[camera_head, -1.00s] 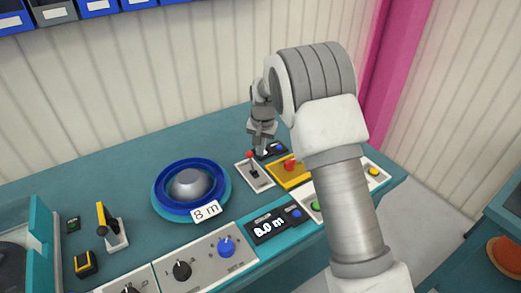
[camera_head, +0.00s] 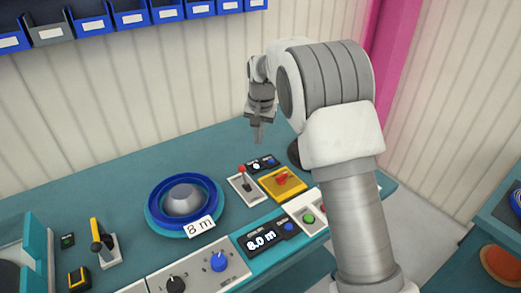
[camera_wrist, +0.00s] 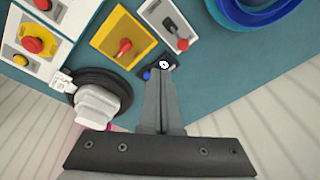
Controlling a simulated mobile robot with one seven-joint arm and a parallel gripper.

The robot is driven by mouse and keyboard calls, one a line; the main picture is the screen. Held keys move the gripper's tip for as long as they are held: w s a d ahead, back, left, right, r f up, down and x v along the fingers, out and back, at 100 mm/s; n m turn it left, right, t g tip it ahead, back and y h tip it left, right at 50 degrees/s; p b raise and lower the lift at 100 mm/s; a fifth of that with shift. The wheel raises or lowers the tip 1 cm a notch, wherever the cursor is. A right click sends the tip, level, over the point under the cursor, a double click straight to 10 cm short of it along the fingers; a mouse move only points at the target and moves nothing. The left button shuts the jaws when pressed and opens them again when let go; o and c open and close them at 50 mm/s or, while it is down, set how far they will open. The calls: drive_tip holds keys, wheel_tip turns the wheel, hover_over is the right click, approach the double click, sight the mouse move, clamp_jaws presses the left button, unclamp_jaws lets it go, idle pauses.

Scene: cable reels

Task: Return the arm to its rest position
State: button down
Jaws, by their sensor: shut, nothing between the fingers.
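My gripper (camera_head: 258,137) is shut and empty. In the head view it hangs in the air above the back right part of the teal bench (camera_head: 115,187), with its fingers pointing down. Below it are a red-tipped lever switch (camera_head: 245,185) and a yellow panel with a red handle (camera_head: 283,184). In the wrist view the shut fingers (camera_wrist: 162,105) point toward a small black display box (camera_wrist: 152,68), apart from it. My forearm covers the right part of the bench in the head view.
A blue reel (camera_head: 183,201) with an "8 m" tag sits left of the lever. A display (camera_head: 262,240) reads 8.0 m. A panel with black and blue knobs (camera_head: 200,268) is at the front. Blue bins (camera_head: 130,17) hang on the wall.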

drive_tip(key=shift+a+r, duration=0.15)
drive_tip(key=shift+r, duration=0.45)
drive_tip(key=s+d+r+n+t, duration=0.1)
drive_tip(key=s+d+r, duration=0.4)
drive_tip(key=s+r, duration=0.25)
drive_tip(key=s+d+r, duration=0.5)
drive_tip(key=s+r, duration=0.1)
drive_tip(key=s, duration=0.3)
drive_tip(key=s+d+f+n+t, duration=0.1)
drive_tip(key=s+d, duration=0.1)
drive_tip(key=s, duration=0.8)
drive_tip(key=s+d+f+t, duration=0.1)
drive_tip(key=s+d, duration=0.2)
drive_tip(key=s, duration=0.8)
drive_tip(key=shift+d+n+h, duration=0.25)
drive_tip(key=shift+n+h, duration=0.05)
drive_tip(key=shift+n, duration=0.1)
